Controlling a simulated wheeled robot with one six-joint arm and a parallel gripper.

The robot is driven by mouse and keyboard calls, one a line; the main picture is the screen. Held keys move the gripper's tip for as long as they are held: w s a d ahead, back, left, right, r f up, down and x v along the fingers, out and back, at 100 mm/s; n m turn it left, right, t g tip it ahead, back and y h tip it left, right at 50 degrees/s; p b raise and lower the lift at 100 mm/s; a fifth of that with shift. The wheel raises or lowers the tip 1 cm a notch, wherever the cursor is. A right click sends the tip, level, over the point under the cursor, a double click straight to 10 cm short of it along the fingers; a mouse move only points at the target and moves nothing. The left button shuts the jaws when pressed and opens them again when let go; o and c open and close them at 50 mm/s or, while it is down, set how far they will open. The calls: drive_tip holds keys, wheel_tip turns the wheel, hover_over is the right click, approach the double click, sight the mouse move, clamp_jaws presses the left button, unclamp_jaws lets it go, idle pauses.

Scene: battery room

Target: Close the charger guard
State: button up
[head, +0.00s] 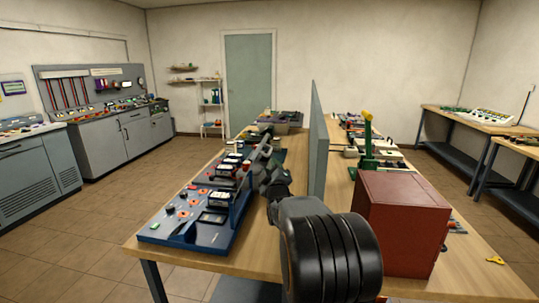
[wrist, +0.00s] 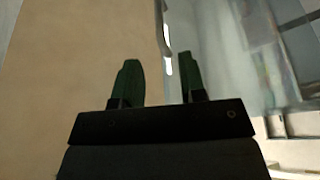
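In the wrist view, my gripper (wrist: 159,66) shows two dark green fingers standing apart, with a clear gap between them. A pale, see-through panel (wrist: 222,60), which may be the charger guard, fills the right side there. Its bright upright edge lies in line with the gap, and I cannot tell whether a finger touches it. In the head view, my arm reaches over the bench towards a blue charger-like unit (head: 190,231) with several switches and dark modules. My arm hides part of this area. I cannot make out the guard in the head view.
The wooden bench (head: 262,250) has a grey upright divider (head: 318,140) along its middle. A dark red box (head: 402,222) stands at the right front, with a green and yellow tool (head: 368,140) behind it. Tiled floor is open on both sides.

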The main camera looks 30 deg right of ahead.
drive_tip(key=p+x, duration=0.1)
drive_tip(key=x, duration=0.5)
drive_tip(key=shift+w+d, duration=0.15)
drive_tip(key=shift+w, duration=0.2)
drive_tip(key=shift+c, duration=0.3)
drive_tip(key=shift+r, duration=0.1)
clamp_jaws()
